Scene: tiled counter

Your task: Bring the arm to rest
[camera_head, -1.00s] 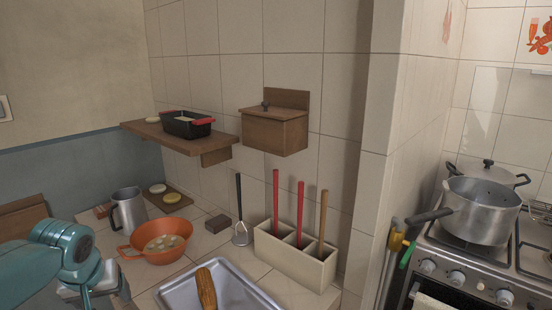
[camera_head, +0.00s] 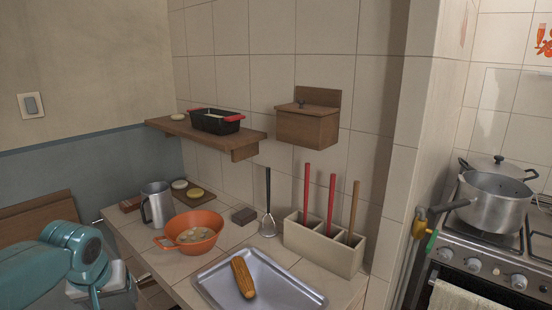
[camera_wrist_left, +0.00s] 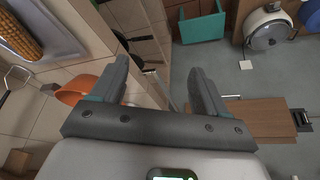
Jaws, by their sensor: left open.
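My left arm comes in from the left in the head view, its teal links bent near the lower left corner. My left gripper (camera_head: 112,282) is beside the counter's left edge, mostly hidden behind the arm. In the left wrist view its two fingers (camera_wrist_left: 160,78) stand apart with nothing between them. They are over the floor just off the counter edge, close to the orange bowl (camera_wrist_left: 75,92). My right arm and gripper are not in view.
The counter holds the orange bowl (camera_head: 205,224), a metal mug (camera_head: 156,205), a tray (camera_head: 285,289) with corn (camera_head: 243,277), and a utensil holder (camera_head: 310,243). A wooden shelf (camera_head: 190,134) is above. A stove (camera_head: 475,260) is at right. A brown wooden surface (camera_wrist_left: 250,125) lies below the gripper.

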